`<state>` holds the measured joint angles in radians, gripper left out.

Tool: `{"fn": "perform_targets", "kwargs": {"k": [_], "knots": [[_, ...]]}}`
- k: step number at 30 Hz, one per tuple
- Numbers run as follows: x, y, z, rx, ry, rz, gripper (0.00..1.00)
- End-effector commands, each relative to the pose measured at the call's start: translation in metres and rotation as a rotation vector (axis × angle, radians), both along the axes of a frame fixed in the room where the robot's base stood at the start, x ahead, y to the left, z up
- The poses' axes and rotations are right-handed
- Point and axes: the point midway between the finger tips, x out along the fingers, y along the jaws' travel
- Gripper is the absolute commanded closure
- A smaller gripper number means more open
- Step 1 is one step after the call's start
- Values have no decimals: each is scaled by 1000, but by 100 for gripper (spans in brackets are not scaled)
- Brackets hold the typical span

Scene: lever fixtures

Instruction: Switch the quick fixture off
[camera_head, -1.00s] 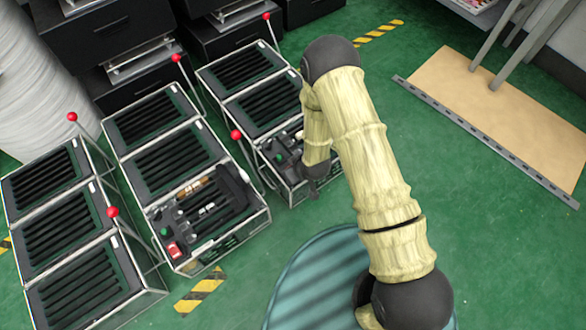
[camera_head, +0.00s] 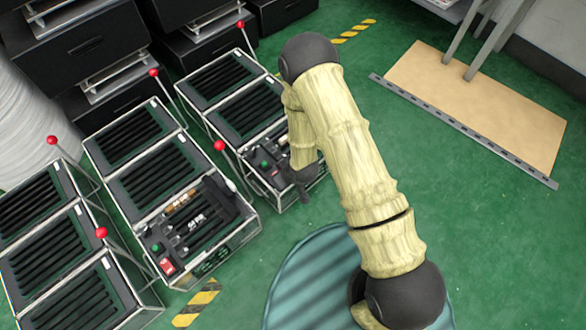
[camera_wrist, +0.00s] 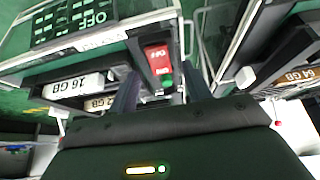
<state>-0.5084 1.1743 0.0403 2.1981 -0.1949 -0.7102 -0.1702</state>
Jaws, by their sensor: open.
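The lever fixtures stand in rows at the left in the head view; no readable label there tells which is the quick fixture. The right-hand fixture (camera_head: 238,108) has dark slotted trays and a front control panel with a green button (camera_head: 264,164). My gripper (camera_head: 303,190) hangs beside that panel's right end, pointing down. In the wrist view my gripper (camera_wrist: 160,88) is open, its two dark fingers apart with nothing held. Beyond and between them show a red OFF switch (camera_wrist: 158,60) and a green button (camera_wrist: 169,83). Whether the fingers touch the panel cannot be told.
The middle fixture (camera_head: 165,165) has its own red switch (camera_head: 167,266) and green button. Several thin levers with red balls (camera_head: 219,146) rise between fixtures. Dark cabinets (camera_head: 85,50) stand behind. Green floor is clear at right, up to a tan board (camera_head: 480,105).

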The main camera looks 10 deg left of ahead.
Motion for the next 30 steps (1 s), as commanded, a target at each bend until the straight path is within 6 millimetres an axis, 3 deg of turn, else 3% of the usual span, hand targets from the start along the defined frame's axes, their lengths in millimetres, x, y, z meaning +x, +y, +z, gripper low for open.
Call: {"fn": "perform_targets", "kwargs": {"k": [3, 18, 24, 30], "knots": [[-7, -9, 27, 0, 0, -2, 51], [-38, -45, 112, 0, 0, -1, 51], [-44, -53, 129, -1, -1, 0, 51], [-45, -54, 129, -1, 0, 0, 51]]}}
